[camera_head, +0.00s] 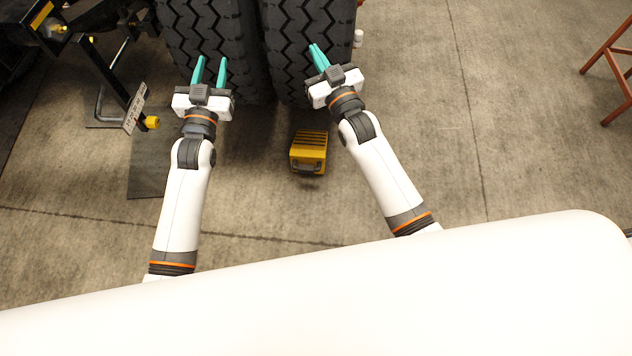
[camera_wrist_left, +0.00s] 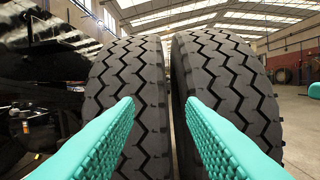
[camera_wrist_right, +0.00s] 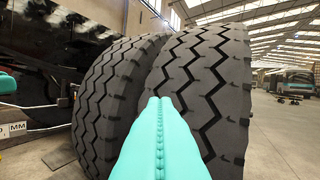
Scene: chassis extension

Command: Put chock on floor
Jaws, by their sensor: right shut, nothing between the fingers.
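A yellow chock (camera_head: 309,152) with dark stripes and a handle is on the floor or just above it, between my two arms and on the near side of the tyres; I cannot tell whether it touches the floor. My left gripper (camera_head: 209,68) is open and empty in front of the left tyre. Its parted teal fingers (camera_wrist_left: 160,110) frame the tyres in the left wrist view. My right gripper (camera_head: 318,56) is shut with nothing between its fingers, in front of the right tyre. Its fingers (camera_wrist_right: 160,120) meet in the right wrist view. Neither gripper touches the chock.
Two large black tyres, the left (camera_head: 212,35) and the right (camera_head: 312,40), stand side by side ahead. A dark chassis with a yellow-capped bar (camera_head: 152,122) is at the left. A red-brown stand (camera_head: 612,70) is at the far right. The concrete floor (camera_head: 520,150) is clear at right.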

